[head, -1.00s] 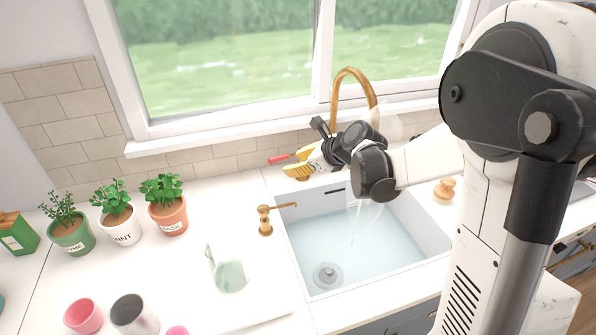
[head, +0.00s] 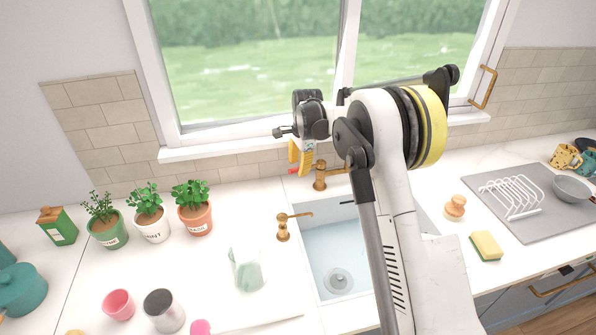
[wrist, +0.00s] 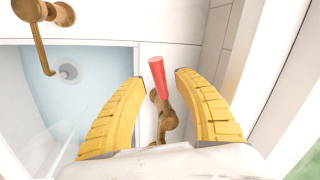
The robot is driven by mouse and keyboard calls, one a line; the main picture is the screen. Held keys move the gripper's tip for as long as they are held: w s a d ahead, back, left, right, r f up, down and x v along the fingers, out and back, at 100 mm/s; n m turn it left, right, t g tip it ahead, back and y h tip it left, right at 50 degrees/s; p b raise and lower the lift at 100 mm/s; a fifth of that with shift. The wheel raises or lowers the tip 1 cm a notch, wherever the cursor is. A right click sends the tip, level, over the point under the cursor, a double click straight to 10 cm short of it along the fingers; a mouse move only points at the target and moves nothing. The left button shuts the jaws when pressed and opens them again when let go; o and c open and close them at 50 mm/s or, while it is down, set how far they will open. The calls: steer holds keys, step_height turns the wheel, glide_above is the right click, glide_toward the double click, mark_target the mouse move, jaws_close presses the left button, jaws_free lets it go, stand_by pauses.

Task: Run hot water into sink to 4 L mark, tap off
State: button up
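The sink (head: 316,272) holds pale blue water (head: 338,250), with the round drain showing through it; the water also shows in the wrist view (wrist: 95,85). The brass tap (head: 320,180) stands behind the sink, and my arm hides its spout. Its red-tipped lever (wrist: 157,76) lies between the yellow fingers of my gripper (wrist: 162,78) in the wrist view, with gaps on both sides. In the head view my gripper (head: 301,156) points down above the lever. A pale streak in the wrist view may be running water. No 4 L mark can be made out.
A brass soap dispenser (head: 283,228) stands left of the sink, near a glass jug (head: 246,270) and potted herbs (head: 152,222). The window ledge (head: 225,146) is close behind my gripper. A sponge (head: 486,246) and dish rack (head: 515,196) are on the right.

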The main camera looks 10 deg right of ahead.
steer(key=shift+w+a+f, duration=0.1)
steer(key=shift+w+f, duration=0.05)
steer(key=shift+f, duration=0.7)
jaws_close()
steer(key=shift+r, duration=0.1)
